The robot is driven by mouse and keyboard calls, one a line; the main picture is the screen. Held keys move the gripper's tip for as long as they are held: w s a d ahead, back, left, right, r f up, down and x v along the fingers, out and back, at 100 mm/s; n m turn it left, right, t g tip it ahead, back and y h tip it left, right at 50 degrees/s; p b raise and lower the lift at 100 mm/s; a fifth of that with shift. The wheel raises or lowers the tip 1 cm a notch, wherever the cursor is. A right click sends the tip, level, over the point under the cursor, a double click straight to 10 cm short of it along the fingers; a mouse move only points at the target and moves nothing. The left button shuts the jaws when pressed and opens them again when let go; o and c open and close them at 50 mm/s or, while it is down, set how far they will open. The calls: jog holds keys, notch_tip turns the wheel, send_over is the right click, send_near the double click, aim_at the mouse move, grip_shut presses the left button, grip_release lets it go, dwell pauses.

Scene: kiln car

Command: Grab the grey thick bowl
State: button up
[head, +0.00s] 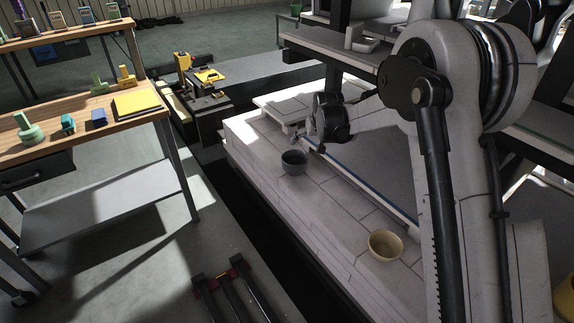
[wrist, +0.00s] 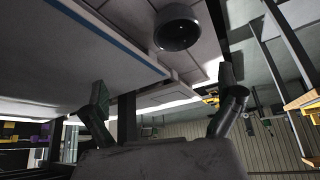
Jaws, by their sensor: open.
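The grey thick bowl (head: 293,162) stands upright on the pale tiled deck of the kiln car (head: 265,143), near its left edge. In the wrist view the bowl (wrist: 178,30) shows dark at the top, beyond the fingertips and to the right of centre. My gripper (head: 308,139) is just behind and above the bowl in the head view. In the wrist view its two fingers (wrist: 164,84) are spread wide with nothing between them. The bowl is apart from the fingers.
A cream-yellow bowl (head: 385,246) stands on the same deck, nearer the front. A grey slab with a blue edge (head: 370,185) lies right of the grey bowl. A wooden workbench (head: 85,122) with small coloured items stands at left. Shelves (head: 330,52) rise behind my arm.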

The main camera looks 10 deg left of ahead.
send_near(295, 158)
jog(key=f+b, duration=0.1)
jog(key=f, duration=0.1)
jog(key=a+f+b, duration=0.1)
jog(key=f, duration=0.1)
jog(key=shift+w+a+f, duration=0.1)
jog(key=shift+w+f, duration=0.15)
jog(key=shift+f, duration=0.05)
dwell(0.4)
jog(key=c, duration=1.4)
jog(key=shift+o, duration=0.2)
jog(key=shift+r, duration=0.1)
